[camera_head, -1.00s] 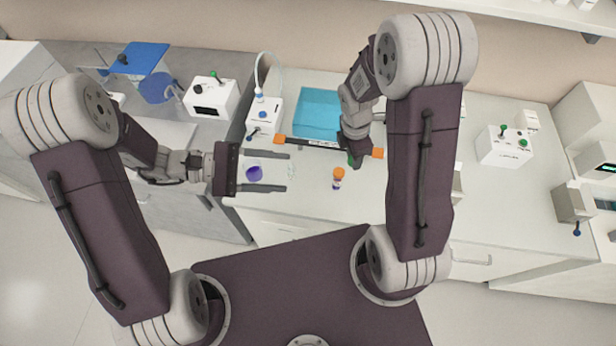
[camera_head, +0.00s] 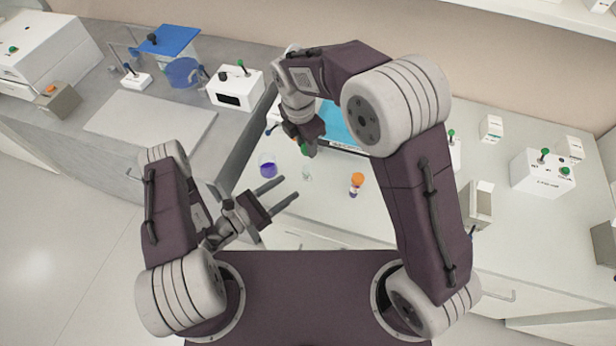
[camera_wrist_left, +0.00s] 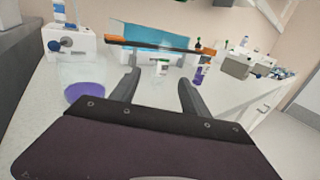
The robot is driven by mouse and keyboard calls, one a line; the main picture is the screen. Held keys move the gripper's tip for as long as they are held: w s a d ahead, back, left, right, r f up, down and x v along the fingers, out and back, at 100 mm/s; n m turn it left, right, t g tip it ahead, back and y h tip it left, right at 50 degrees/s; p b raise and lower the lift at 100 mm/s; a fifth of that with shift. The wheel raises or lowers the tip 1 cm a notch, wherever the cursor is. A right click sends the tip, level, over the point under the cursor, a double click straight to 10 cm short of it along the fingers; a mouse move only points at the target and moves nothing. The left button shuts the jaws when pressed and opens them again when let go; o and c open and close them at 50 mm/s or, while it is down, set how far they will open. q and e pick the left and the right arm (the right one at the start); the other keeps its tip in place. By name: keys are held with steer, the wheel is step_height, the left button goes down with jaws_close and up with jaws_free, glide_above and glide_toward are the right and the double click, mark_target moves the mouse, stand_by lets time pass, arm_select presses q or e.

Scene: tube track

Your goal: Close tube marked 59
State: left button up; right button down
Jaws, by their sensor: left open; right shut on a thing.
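A small clear tube (camera_head: 307,172) stands on the counter; no number is readable on it. An orange-capped tube (camera_head: 356,181) with purple contents stands to its right; it also shows in the left wrist view (camera_wrist_left: 199,74). My right gripper (camera_head: 304,149) is above and just behind the clear tube, shut on a small green thing that looks like a cap and is mostly hidden. My left gripper (camera_head: 284,193) is open and empty, its fingers pointing toward the clear tube from the lower left. The left fingers also show in the left wrist view (camera_wrist_left: 158,82).
A blue tray (camera_head: 338,122) lies behind, partly covered by my right arm. A white device (camera_head: 236,88) stands at the back left. The counter front right of the orange-capped tube is clear.

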mark_target(307, 175)
arm_select(q)
steer(key=x, duration=1.2)
steer(key=shift+w, duration=0.1)
jaws_close()
stand_by(1.1)
